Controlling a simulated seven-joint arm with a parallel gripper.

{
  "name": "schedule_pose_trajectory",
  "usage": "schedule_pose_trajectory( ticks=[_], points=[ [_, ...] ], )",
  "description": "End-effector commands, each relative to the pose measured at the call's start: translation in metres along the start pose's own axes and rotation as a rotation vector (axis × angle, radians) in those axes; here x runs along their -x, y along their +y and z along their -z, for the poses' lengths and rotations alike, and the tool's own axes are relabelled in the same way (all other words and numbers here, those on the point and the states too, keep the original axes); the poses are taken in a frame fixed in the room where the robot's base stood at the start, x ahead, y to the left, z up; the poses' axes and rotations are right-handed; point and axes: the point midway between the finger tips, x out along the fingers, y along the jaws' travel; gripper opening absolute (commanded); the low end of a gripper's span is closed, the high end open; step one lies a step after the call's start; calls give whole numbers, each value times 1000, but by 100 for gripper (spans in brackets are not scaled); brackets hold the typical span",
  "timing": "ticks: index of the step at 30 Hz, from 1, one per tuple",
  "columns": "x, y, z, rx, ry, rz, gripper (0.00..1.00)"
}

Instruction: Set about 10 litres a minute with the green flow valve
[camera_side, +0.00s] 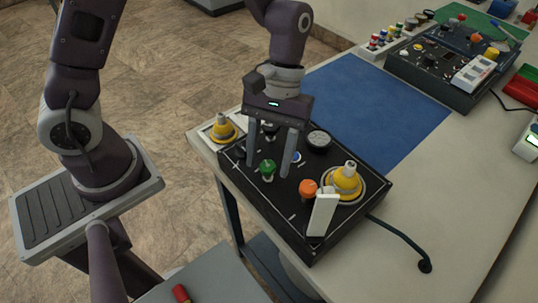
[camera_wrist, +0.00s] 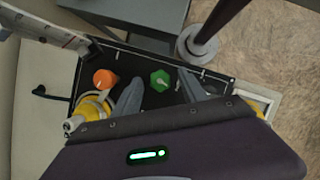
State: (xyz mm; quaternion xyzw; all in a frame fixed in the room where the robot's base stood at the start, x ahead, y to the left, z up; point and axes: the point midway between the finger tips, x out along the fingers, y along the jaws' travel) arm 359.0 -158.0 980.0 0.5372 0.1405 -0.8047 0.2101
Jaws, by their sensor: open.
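The green flow valve (camera_side: 267,170) is a small green knob on the black trainer panel (camera_side: 275,215), near its front left edge in the side view. In the wrist view the green knob (camera_wrist: 160,80) shows a pale mark and sits between and a little beyond my two fingers. My gripper (camera_side: 277,167) is open and points down over the panel. Its fingers (camera_wrist: 165,95) stand either side of the knob with a gap, and I see no contact. Any flow scale reading is too small to read.
An orange knob (camera_side: 308,188), a yellow fitting (camera_side: 345,181) and a raised white lever-like part (camera_side: 323,212) stand right of the valve. A black round dial (camera_side: 319,140) is behind. Another yellow fitting (camera_side: 222,128) is at left. A blue mat (camera_side: 375,105) lies clear behind.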

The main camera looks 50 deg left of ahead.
Motion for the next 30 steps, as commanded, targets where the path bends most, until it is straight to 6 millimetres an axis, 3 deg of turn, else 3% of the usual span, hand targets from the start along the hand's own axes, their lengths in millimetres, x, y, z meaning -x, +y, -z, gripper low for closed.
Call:
schedule_pose_trajectory(
  ticks=[10, 22, 26, 30],
  points=[
    [62, 0, 1, 0, 4, -3, 50],
    [74, -2, -2, -11, 16, -9, 50],
    [111, -27, -22, -117, 158, -65, 50],
    [148, -78, -59, -300, 431, -104, 50]
  ],
)
